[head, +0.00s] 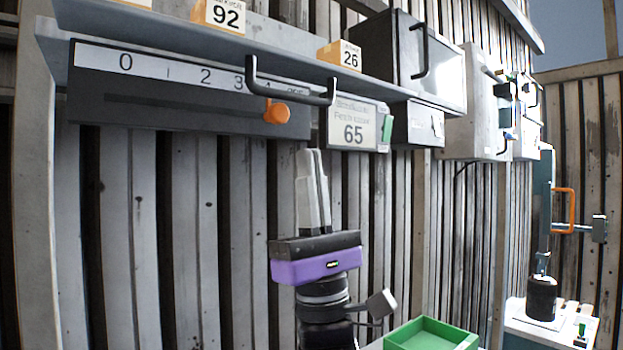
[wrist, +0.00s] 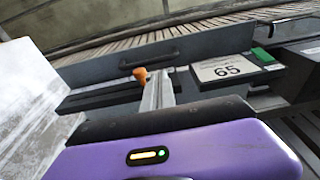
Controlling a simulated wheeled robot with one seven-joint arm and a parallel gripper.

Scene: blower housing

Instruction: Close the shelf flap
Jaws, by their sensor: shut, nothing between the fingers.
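The shelf flap (head: 190,42) is a long grey panel along the upper left, with a black bar handle (head: 290,92) on it. In the wrist view the grey panel (wrist: 215,45) and its handle (wrist: 160,57) lie beyond the fingertips. I cannot tell the flap's exact angle. My gripper (head: 312,153) points upward in front of the slatted wall, below the handle and apart from it. Its pale fingers are together and empty; they also show in the wrist view (wrist: 158,80).
A dark scale strip (head: 180,105) with an orange knob (head: 276,112) and a sign reading 65 (head: 353,125) sit under the flap, just above my fingertips. A black box (head: 400,60) stands to the right. A green tray (head: 433,335) is low at right.

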